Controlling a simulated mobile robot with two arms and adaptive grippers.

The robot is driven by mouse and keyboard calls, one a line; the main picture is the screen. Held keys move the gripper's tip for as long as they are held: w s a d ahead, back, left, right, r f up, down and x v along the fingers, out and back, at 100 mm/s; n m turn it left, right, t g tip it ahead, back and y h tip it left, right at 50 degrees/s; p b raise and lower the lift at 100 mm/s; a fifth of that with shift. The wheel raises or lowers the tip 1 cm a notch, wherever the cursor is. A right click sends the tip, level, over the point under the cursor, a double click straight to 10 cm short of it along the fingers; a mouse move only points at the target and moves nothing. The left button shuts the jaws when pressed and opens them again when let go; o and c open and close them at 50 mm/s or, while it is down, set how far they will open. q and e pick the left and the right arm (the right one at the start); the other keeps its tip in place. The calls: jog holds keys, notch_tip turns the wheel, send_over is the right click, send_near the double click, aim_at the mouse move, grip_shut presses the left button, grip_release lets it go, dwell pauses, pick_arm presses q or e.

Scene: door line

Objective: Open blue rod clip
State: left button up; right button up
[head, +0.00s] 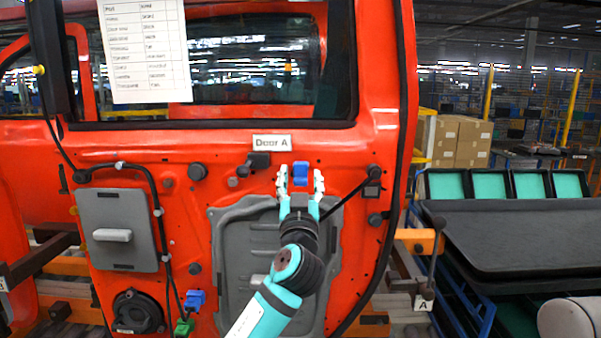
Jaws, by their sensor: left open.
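A small blue clip (300,168) sits on the red door (240,150), just below the "Door A" label. My left gripper (301,176) is open, with one finger on each side of the blue clip in the picture. I cannot tell whether either finger touches it. No rod is clearly visible at the clip, and I cannot tell whether the clip is open or closed. A second blue part (195,299) is low on the door, beside a green connector (184,327). My right gripper is not in view.
A grey panel (230,240) lies behind my left arm, and a smaller grey cover (116,230) is at left. Black cables run along the door. A paper list (146,50) hangs over the window. A black-topped cart (510,235) and cardboard boxes (455,140) are at right.

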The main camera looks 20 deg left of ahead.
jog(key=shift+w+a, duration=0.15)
pick_arm(q)
jog(key=shift+c, duration=0.7)
grip_shut()
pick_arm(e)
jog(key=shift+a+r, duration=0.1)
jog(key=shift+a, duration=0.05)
pick_arm(q)
jog(key=shift+r, duration=0.1)
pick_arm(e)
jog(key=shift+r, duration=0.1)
